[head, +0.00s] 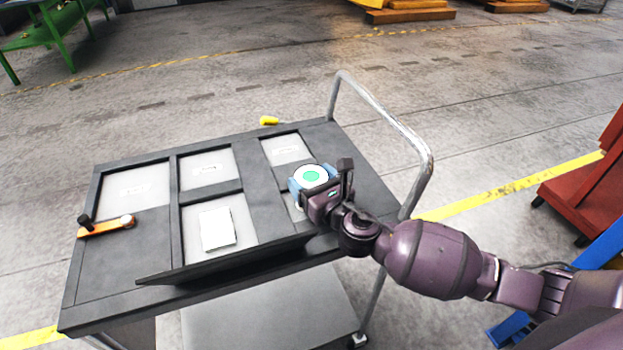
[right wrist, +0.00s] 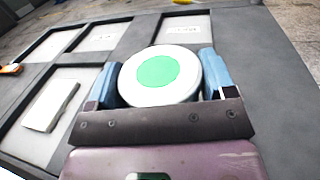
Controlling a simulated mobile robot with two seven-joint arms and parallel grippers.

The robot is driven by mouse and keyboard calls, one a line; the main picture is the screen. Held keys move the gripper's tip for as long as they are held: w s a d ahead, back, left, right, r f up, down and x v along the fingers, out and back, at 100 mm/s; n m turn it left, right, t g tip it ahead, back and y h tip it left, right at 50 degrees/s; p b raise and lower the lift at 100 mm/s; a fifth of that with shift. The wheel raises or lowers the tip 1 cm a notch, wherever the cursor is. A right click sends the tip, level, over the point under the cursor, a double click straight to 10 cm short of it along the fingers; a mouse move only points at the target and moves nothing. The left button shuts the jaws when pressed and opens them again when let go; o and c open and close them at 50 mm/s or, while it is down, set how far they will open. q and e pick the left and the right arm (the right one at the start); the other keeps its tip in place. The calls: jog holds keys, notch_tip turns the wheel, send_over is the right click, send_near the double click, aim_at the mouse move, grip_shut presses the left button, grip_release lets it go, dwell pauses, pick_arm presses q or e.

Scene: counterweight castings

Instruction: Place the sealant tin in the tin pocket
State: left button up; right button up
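The sealant tin (head: 311,175) is round and white with a green disc on its top. In the right wrist view the tin (right wrist: 160,75) sits between the two blue fingers of my right gripper (right wrist: 160,84), with a finger against each side. My right gripper (head: 313,184) is over the right part of the cart's dark tray, at the lower right pocket (head: 294,207), which it mostly hides. Whether the tin touches the tray floor cannot be told. The pockets have pale floors with small labels, too small to read. My left gripper is not in view.
A white flat box (head: 217,228) lies in the lower middle pocket. An orange tool (head: 106,228) lies at the tray's left, and a yellow item (head: 268,120) shows at the far edge. A raised dark flap (head: 225,262) runs along the near side; a metal handle (head: 400,130) stands right.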

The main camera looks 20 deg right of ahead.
jog(key=o, duration=0.4)
jog(key=shift+c, duration=0.2)
jog(key=shift+r, duration=0.1)
jog(key=shift+s+r, duration=0.1)
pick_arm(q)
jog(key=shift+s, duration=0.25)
pick_arm(e)
jog(key=v, duration=1.1)
jog(key=shift+s+d, duration=0.1)
jog(key=shift+s, duration=0.3)
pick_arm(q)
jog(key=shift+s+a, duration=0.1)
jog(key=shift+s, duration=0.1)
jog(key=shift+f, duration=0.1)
